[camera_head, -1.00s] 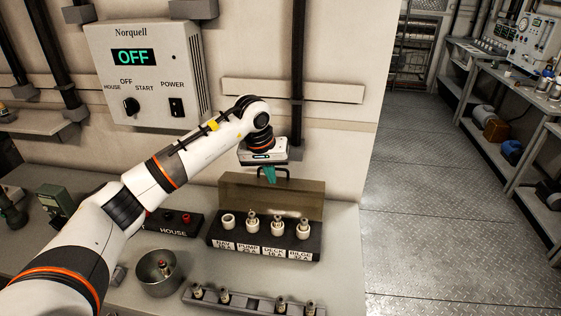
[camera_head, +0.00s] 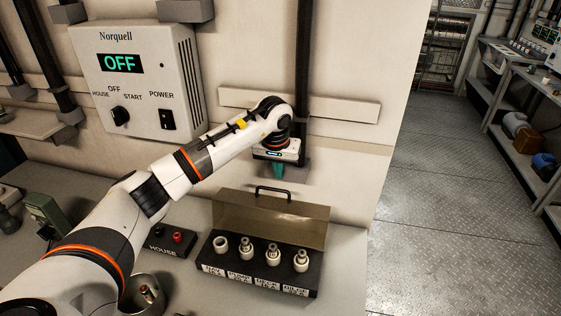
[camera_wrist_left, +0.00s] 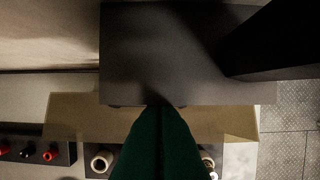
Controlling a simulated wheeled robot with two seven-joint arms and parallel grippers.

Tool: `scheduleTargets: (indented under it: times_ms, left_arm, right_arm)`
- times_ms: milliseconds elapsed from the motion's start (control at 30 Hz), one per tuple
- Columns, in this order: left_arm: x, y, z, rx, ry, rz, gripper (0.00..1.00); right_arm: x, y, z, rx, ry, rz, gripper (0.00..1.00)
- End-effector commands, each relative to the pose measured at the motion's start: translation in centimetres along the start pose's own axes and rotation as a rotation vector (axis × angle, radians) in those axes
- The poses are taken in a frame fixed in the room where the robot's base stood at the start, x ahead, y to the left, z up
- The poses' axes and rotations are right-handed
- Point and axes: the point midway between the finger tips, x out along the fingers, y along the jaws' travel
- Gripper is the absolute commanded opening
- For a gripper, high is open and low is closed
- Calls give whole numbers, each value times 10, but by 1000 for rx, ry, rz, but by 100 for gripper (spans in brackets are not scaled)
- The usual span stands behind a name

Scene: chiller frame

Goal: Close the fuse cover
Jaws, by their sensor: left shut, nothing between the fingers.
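The fuse cover (camera_head: 268,216) is a brownish see-through panel with a black handle (camera_head: 273,190) on its top edge. It stands open and upright at the back of the black fuse block (camera_head: 258,275). My left gripper (camera_head: 277,174) has green fingers, shut and empty, pointing down just above and behind the handle; I cannot tell whether they touch it. In the left wrist view the fingers (camera_wrist_left: 160,135) hang over the cover (camera_wrist_left: 75,115), and the handle is mostly hidden. In the block, the leftmost socket is empty and the others hold fuses. My right gripper is out of view.
A grey pipe foot (camera_head: 300,170) on the wall is close behind my left gripper. A control box (camera_head: 140,80) reading OFF hangs on the wall. A HOUSE block (camera_head: 165,241) and a metal bowl (camera_head: 152,283) are left of the fuse block.

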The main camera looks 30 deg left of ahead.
Motion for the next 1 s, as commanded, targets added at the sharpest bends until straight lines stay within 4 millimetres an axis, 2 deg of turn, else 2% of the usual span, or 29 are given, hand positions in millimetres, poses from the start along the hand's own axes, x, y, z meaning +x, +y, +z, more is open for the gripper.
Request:
scheduleTargets:
  times_ms: [33,167,400,533,1000]
  left_arm:
    - [8,0,-1,-1,6,1,0]
    - [31,0,0,-1,4,-1,0]
    - [58,0,0,0,1,0,0]
    - [62,0,0,0,0,-1,0]
    - [62,1,3,0,-28,2,0]
  right_arm:
    - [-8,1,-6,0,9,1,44]
    - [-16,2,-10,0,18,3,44]
    - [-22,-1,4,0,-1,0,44]
    - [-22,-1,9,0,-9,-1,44]
    - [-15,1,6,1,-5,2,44]
